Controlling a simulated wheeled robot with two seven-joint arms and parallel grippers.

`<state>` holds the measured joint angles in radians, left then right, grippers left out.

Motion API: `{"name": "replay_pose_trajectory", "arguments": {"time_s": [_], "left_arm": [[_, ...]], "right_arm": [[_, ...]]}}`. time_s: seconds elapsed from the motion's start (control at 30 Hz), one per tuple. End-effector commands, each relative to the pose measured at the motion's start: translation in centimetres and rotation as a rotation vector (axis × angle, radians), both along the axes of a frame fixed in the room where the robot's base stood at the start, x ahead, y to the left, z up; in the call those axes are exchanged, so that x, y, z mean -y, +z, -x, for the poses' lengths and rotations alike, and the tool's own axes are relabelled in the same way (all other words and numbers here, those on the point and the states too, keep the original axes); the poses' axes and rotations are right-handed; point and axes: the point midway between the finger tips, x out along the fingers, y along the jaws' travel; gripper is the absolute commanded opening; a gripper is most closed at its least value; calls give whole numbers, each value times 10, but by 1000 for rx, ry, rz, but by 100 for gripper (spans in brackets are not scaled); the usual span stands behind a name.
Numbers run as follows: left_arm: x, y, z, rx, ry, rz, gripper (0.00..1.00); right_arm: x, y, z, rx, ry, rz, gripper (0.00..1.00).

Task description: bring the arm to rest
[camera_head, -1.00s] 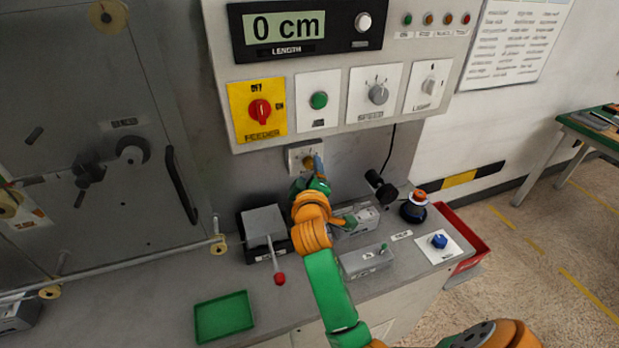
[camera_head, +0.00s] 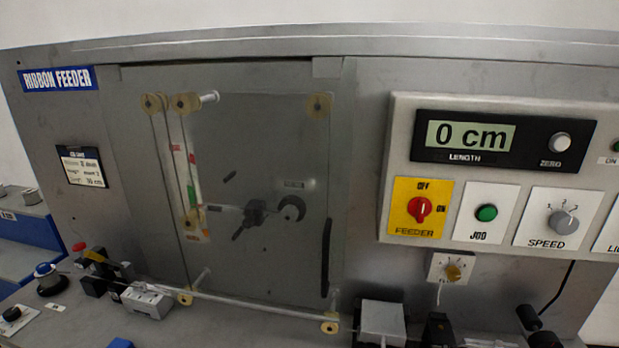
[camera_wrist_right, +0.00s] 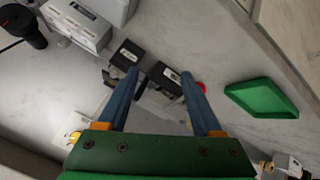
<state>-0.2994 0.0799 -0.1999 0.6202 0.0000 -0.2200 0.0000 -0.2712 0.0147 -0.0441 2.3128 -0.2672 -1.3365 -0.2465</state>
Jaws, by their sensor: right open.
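My right gripper (camera_wrist_right: 160,74) shows in the right wrist view, its two blue fingers spread apart with nothing held between them. It hangs over the grey worktop. Beyond the fingertips are black-topped blocks (camera_wrist_right: 127,55) and a red knob (camera_wrist_right: 201,87), partly hidden by the right-hand finger. No arm or gripper of mine shows in the head view. My left gripper is in neither current view.
A green tray (camera_wrist_right: 262,98) lies right of the gripper, and a grey box (camera_wrist_right: 76,24) stands at upper left. The head view shows the ribbon feeder cabinet (camera_head: 245,130), a length display (camera_head: 470,138) reading 0 cm, and a red feeder switch (camera_head: 419,209).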

Motion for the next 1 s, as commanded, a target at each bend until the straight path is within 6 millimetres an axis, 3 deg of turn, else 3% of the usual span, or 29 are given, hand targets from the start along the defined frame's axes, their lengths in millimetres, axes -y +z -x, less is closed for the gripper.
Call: {"name": "replay_pose_trajectory", "arguments": {"time_s": [0.1, 0.3, 0.5, 0.67, 0.77, 0.9, 1.0], "left_arm": [[0, 0, 0, -1, 0, 0, 0], [0, 0, 1, -1, 0, 0, 0], [0, -9, 0, -1, 0, 0, 0], [0, -16, 0, -1, 0, 0, 0], [0, -22, 0, 0, 0, 0, 0], [0, -31, 0, 0, 0, 0, 0], [0, -36, 0, -1, 0, 0, 0]], "right_arm": [[-22, -28, 49, -149, -7, -130, 67], [-56, -54, 131, -396, -30, -306, 67], [-58, -130, 126, -442, -37, -306, 67], [-58, -197, 135, -477, -36, -300, 67], [-56, -246, 153, -509, -36, -295, 67], [-48, -316, 200, -562, -34, -284, 67], [-42, -347, 238, -590, -32, -278, 67]]}}
